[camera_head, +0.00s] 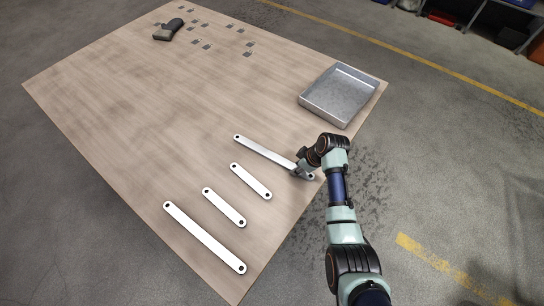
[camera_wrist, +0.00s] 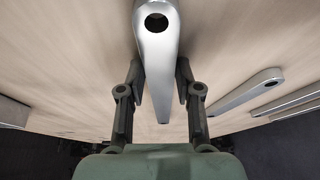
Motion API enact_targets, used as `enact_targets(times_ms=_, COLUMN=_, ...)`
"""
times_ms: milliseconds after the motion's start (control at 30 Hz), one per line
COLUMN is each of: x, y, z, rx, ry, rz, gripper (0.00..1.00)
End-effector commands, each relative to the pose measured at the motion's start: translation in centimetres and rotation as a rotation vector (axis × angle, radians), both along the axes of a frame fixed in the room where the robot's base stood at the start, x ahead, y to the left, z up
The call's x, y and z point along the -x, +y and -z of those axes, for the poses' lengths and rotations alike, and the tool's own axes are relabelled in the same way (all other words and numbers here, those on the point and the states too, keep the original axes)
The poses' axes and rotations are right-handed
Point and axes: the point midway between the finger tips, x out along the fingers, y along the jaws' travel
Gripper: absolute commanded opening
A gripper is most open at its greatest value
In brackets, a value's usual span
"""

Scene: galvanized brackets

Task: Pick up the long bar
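Two long silver bars with a hole at each end lie on the wooden table. One long bar (camera_head: 262,151) is farther back, with its right end under my gripper (camera_head: 302,171). The other long bar (camera_head: 205,238) lies nearest the front left, apart from my gripper. In the wrist view, the bar at my gripper (camera_wrist: 156,55) runs between the two fingers of my gripper (camera_wrist: 160,82), its holed end at the top. The fingers stand apart on either side of it, with narrow gaps; I see no firm grip. In the head view my arm hides the fingers.
Two shorter bars, one (camera_head: 251,181) and another (camera_head: 224,207), lie between the long ones. A metal tray (camera_head: 340,95) stands at the table's right. Several small grey brackets (camera_head: 205,46) and a dark object (camera_head: 168,30) lie at the far end. The table's middle is clear.

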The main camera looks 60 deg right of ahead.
Motion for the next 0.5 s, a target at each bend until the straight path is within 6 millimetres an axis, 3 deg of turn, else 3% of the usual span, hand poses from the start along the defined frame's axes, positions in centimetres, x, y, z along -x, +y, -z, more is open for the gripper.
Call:
enact_targets(times_ms=33, x=0.01, y=0.0, z=0.0, rx=0.0, ry=0.0, rz=0.0, gripper=0.21)
enact_targets(times_ms=167, x=0.01, y=0.01, z=0.0, rx=0.0, ry=0.0, rz=0.0, gripper=0.0)
enact_targets(times_ms=500, x=-0.04, y=-0.04, z=-0.14, rx=0.001, ry=-0.002, rz=0.0, gripper=0.0)
